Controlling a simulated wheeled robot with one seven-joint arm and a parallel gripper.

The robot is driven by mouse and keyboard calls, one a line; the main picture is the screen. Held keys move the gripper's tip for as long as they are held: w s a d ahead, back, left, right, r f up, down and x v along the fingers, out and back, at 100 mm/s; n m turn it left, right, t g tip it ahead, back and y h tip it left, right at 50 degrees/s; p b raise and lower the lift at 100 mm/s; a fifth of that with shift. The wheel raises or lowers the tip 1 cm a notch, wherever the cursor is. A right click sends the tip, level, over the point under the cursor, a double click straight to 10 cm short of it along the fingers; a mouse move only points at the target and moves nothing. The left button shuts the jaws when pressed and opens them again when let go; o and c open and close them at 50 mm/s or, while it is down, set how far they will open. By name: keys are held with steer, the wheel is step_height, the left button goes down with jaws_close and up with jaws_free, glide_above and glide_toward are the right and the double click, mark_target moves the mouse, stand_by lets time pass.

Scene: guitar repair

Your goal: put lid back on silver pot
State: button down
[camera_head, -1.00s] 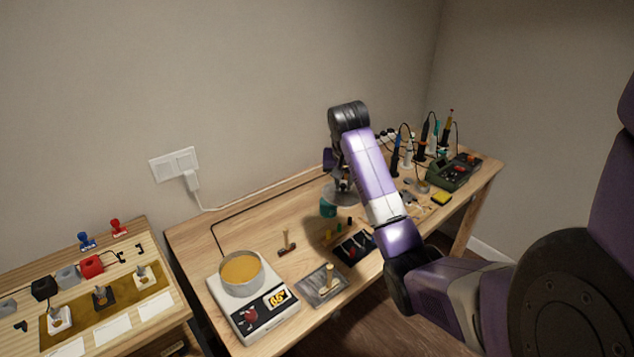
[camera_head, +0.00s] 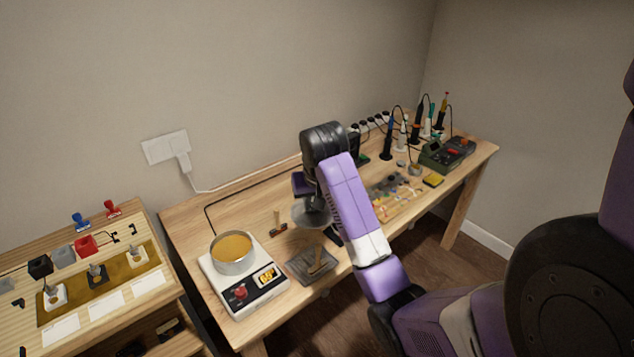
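The silver pot (camera_head: 233,262) stands uncovered at the left of the workbench, on a white hot plate (camera_head: 222,286). It is filled with an amber-brown substance. My gripper (camera_head: 314,203) points down over the bench, to the right of the pot. Below it is a round grey lid (camera_head: 302,215), held roughly level above the bench. The lid moves along with my gripper, so my gripper is shut on it; the fingertips themselves are small and partly hidden by my wrist and arm.
A wooden-handled tool (camera_head: 278,225) stands between the pot and the lid. A grey plate (camera_head: 298,268) with another wooden-handled tool lies in front. Soldering irons and a green device (camera_head: 440,156) stand at the right. A second table (camera_head: 120,318) with stamps is at the left.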

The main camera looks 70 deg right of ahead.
steer(key=w+a+f+n+y, duration=0.1)
steer(key=w+a+f+n, duration=0.2)
steer(key=a, duration=1)
steer(key=w+a+f+n+t+y, duration=0.1)
steer(key=w+a+f+n, duration=0.3)
steer(key=a, duration=0.9)
steer(key=w+a+f+n+t+y, duration=0.1)
steer(key=w+a+f+n, duration=0.2)
steer(key=a, duration=1)
steer(key=shift+w+a+f+n+y, duration=0.4)
steer(key=shift+w+n, duration=0.1)
steer(key=shift+w, duration=0.15)
